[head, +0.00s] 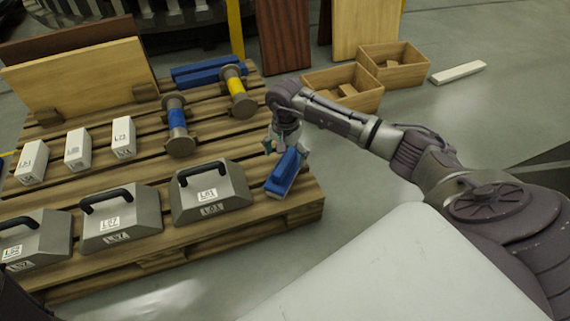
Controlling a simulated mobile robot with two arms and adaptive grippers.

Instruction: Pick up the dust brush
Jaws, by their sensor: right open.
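The dust brush (284,175) is blue with a paler lower edge. It lies tilted on the right end of the wooden pallet, close to the pallet's corner. My right gripper (286,150) is right above it, fingers pointing down. The fingers are open, one to each side of the brush's upper end; whether they touch it I cannot tell. My left gripper is not in view.
The pallet (165,240) also bears several grey handled blocks (210,193), white labelled blocks (124,138), two spools (177,125) and a blue piece (209,73). Two wooden boxes (345,88) and a white bar (458,72) lie on the floor behind.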

